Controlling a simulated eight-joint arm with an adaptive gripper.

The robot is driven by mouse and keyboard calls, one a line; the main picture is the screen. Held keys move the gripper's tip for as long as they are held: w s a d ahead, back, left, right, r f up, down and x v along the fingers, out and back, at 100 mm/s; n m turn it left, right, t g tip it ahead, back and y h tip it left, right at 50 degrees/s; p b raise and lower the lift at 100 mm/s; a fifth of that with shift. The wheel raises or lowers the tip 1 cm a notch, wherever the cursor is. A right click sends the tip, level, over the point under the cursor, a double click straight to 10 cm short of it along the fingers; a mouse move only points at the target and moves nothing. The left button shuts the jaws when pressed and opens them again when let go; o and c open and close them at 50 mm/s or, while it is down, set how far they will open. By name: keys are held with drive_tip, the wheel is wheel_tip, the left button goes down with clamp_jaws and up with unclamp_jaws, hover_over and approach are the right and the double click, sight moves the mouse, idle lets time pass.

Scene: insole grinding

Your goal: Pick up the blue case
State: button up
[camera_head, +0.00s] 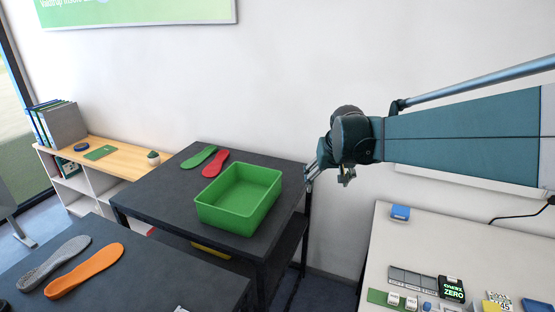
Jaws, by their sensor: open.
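A small blue case (400,212) sits near the far left corner of the light table at the right. My gripper (326,178) is up and to the left of it, in the air near the right edge of the dark table. Its fingers look spread and hold nothing that I can see. A clear gap separates the gripper from the blue case.
A green bin (238,197) stands on the dark table (165,200), with a green insole (199,157) and a red insole (215,163) behind it. Grey and orange insoles (86,271) lie on the front table. Small boxes and a display (451,289) crowd the light table's front.

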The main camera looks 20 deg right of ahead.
drive_tip(key=w+d+f+m, duration=0.1)
drive_tip(key=w+d+f, duration=0.1)
drive_tip(key=d, duration=0.4)
drive_tip(key=w+d+f, duration=0.2)
drive_tip(key=w+d, duration=0.1)
drive_tip(key=d, duration=0.3)
drive_tip(key=m+g, duration=0.2)
drive_tip(key=m, duration=0.2)
approach(401, 208)
drive_tip(key=shift+w+a+f, duration=0.45)
drive_tip(key=shift+w+f, duration=0.2)
drive_tip(key=shift+f, duration=0.1)
drive_tip(key=shift+s+d+f+g, duration=0.2)
drive_tip(key=shift+d+f+g, duration=0.1)
drive_tip(key=shift+d+f, duration=0.1)
drive_tip(key=shift+f, duration=0.1)
drive_tip(key=shift+x, duration=1.2)
drive_tip(key=shift+d, duration=0.1)
